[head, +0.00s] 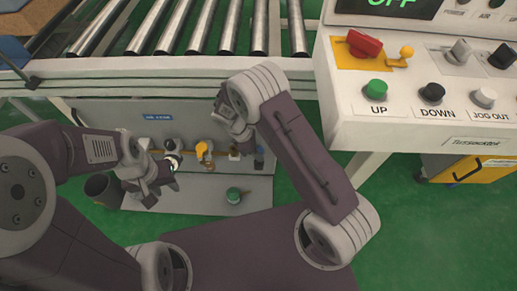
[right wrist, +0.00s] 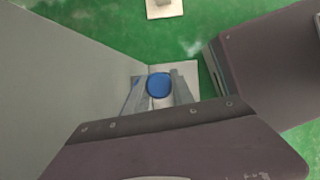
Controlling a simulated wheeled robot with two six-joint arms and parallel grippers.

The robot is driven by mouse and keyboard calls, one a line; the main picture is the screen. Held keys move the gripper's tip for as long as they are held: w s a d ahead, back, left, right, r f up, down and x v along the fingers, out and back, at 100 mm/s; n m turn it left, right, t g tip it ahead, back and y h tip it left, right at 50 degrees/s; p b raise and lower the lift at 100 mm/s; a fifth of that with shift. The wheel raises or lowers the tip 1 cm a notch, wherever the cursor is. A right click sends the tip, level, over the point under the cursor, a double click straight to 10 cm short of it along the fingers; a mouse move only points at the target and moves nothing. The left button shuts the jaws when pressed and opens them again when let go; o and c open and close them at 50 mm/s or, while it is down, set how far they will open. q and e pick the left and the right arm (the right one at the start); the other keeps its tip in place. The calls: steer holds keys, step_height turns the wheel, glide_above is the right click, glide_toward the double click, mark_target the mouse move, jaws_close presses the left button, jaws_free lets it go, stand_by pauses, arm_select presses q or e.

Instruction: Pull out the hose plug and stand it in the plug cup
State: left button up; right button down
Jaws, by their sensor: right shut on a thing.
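My right gripper (right wrist: 158,90) is shut on a blue round piece (right wrist: 159,85), seen end-on between the two fingers. I cannot tell for certain whether this is the hose plug. In the head view the right gripper (head: 236,138) is at the front of the grey panel, and its fingertips are hard to make out. My left gripper (head: 152,186) is lower left, by the row of fittings; its jaw opening is unclear. A dark open-topped cylinder (head: 103,188) stands at the left and may be the plug cup.
A yellow valve handle (head: 203,150) sits between the grippers on the panel (head: 110,115). The roller conveyor (head: 190,30) runs above. A control box (head: 425,125) with knobs overhangs at the right.

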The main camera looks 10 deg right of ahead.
steer(key=shift+f, duration=0.1)
stand_by(0.6)
steer(key=shift+p, duration=0.3)
stand_by(0.3)
steer(key=shift+p, duration=0.3)
stand_by(0.5)
steer(key=shift+p, duration=0.3)
steer(key=shift+f+b, duration=1.05)
steer(key=shift+f, duration=0.85)
